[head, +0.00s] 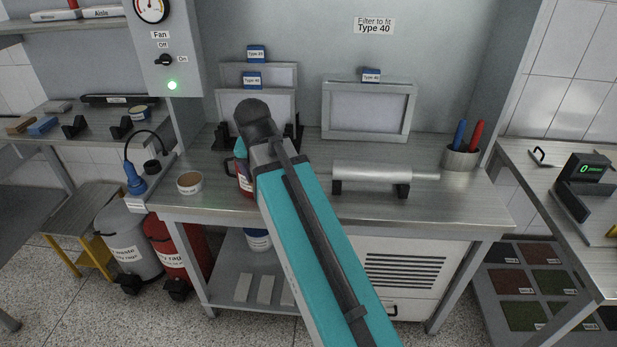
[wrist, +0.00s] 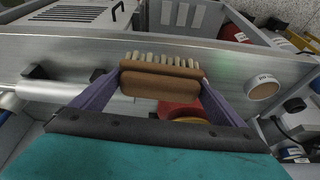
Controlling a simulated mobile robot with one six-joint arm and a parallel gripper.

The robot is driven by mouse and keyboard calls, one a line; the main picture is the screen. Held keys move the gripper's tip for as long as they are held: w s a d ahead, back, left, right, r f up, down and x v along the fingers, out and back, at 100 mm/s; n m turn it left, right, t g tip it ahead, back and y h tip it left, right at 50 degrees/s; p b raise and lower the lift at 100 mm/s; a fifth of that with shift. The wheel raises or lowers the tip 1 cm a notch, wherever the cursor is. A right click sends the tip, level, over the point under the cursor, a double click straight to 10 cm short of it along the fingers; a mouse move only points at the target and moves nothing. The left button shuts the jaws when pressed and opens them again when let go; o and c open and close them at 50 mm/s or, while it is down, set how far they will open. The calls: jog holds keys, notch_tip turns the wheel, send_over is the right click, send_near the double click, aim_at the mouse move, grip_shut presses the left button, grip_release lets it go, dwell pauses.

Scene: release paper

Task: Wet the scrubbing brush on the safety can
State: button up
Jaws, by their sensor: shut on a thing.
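The scrubbing brush (wrist: 160,82) has a brown wooden body and pale bristles. In the wrist view my gripper (wrist: 161,78) is shut on it, one purple finger at each end, with the bristles toward the top of the picture. A red can (head: 244,178), which looks like the safety can, stands on the bench and is mostly hidden by my arm in the head view. In the wrist view its red and yellow top (wrist: 182,110) shows partly behind the brush. I cannot tell whether brush and can touch. My fingers and the brush are hidden in the head view.
On the bench (head: 300,185), a small round tub (head: 190,183) stands left of the can. A metal cylinder on black supports (head: 385,173) lies to the right, with a pen cup (head: 461,156) beyond. Framed filters (head: 367,110) stand at the back.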

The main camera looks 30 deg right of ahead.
jog(key=w+a+r+n+t+y, duration=0.1)
jog(key=w+a+n+y, duration=0.1)
jog(key=a+n, duration=0.5)
jog(key=shift+a+r+y, duration=0.3)
jog(key=shift+a+r, duration=0.05)
jog(key=shift+a, duration=0.25)
jog(key=shift+s, duration=0.15)
